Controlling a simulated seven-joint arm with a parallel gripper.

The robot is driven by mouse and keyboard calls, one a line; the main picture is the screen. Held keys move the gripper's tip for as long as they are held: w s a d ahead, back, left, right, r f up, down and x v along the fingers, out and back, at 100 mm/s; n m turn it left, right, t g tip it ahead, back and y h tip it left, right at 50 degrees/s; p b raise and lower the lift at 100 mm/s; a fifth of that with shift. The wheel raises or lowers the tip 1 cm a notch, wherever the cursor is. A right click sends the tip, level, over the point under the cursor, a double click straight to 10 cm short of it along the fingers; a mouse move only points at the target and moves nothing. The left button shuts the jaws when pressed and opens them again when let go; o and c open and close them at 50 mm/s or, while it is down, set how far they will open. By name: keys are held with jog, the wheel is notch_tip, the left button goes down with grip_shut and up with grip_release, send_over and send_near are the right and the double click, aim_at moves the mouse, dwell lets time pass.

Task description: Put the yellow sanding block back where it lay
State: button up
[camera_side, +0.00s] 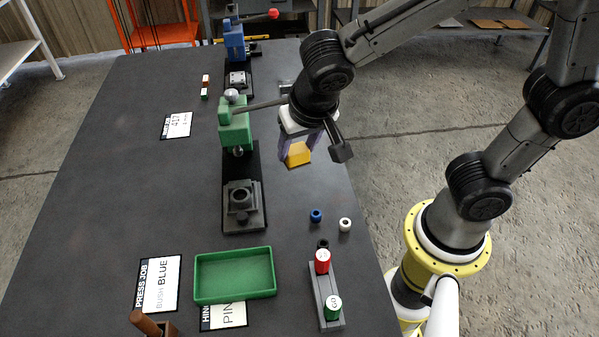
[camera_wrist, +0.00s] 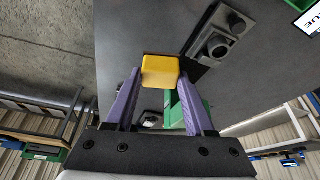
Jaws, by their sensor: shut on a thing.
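The yellow sanding block (camera_side: 298,154) is held between the purple fingers of my gripper (camera_side: 297,146), above the dark table (camera_side: 130,230). It is tilted in the side view. In the wrist view the yellow block (camera_wrist: 160,71) sits at the tips of my gripper (camera_wrist: 158,82), with a finger on each side. My gripper is shut on it. The block is to the right of the green press (camera_side: 236,128), apart from it. I cannot tell how high it is above the table.
A green tray (camera_side: 235,297) lies near the front. A blue bush (camera_side: 316,215) and a white bush (camera_side: 345,224) stand at the right, behind a grey rack (camera_side: 320,290) with red and green pieces. A blue press (camera_side: 235,42) stands farther back. The table's left side is mostly clear.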

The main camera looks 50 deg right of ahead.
jog(key=s+d+m+h, duration=0.1)
jog(key=s+d+m, duration=0.2)
jog(key=s+d, duration=0.6)
jog(key=shift+g, duration=0.4)
jog(key=w+f, duration=0.2)
jog(key=w, duration=0.2)
jog(key=w+a+f, duration=0.1)
jog(key=w+f, duration=0.2)
jog(key=w, duration=0.1)
jog(key=w+a+f, duration=0.1)
jog(key=w+f, duration=0.2)
jog(key=w, duration=0.1)
jog(key=shift+w+f, duration=0.15)
jog(key=shift+f, duration=0.8)
jog(key=shift+w+f, duration=0.15)
jog(key=shift+f, duration=0.75)
jog(key=shift+f, duration=0.2)
jog(key=o, duration=1.3)
jog(key=shift+r, duration=0.1)
